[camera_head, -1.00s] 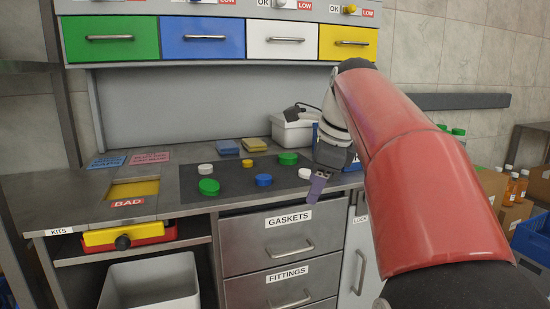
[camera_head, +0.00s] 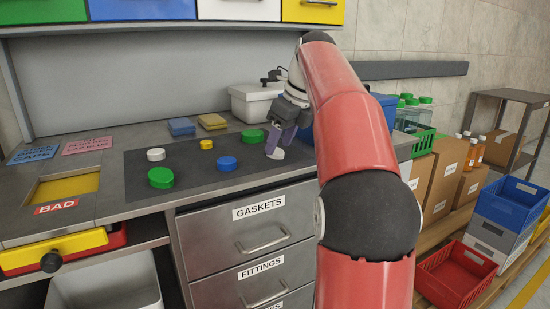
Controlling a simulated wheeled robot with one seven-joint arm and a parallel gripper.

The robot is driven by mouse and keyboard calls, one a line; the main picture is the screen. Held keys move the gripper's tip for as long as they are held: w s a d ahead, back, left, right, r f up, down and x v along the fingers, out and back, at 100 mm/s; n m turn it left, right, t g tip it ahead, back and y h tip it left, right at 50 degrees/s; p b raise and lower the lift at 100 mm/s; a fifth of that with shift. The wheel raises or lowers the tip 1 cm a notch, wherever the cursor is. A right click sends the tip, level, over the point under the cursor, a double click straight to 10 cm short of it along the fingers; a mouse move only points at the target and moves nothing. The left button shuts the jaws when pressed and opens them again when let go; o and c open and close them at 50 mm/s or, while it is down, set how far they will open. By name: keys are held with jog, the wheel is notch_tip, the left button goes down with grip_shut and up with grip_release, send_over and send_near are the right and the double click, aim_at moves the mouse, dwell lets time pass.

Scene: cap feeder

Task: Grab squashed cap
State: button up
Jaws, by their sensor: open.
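Several round caps lie on a dark mat (camera_head: 200,186) on the counter. They are a large green cap (camera_head: 160,178), a white cap (camera_head: 156,154), a small yellow cap (camera_head: 206,144), a blue cap (camera_head: 226,163), a green cap at the back (camera_head: 252,136) and a white cap at the right (camera_head: 275,153). At this size I cannot tell which cap is squashed. My gripper (camera_head: 273,142) is open, with its purple fingers pointing down at the right white cap and partly covering it. Whether they touch it is unclear.
A BAD chute opening (camera_head: 68,187) is at the left of the counter. Blue and yellow sponges (camera_head: 212,122) and a white bin (camera_head: 254,101) stand behind the mat. Drawers (camera_head: 250,227) are below. Cardboard boxes (camera_head: 441,176) and crates (camera_head: 452,273) are at the right.

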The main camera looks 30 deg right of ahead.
jog(key=shift+w+a+f, duration=0.15)
jog(key=shift+w+f, duration=0.05)
jog(key=shift+f, duration=0.45)
jog(key=shift+c, duration=0.2)
jog(key=c, duration=1)
grip_shut()
jog(key=shift+r, duration=0.1)
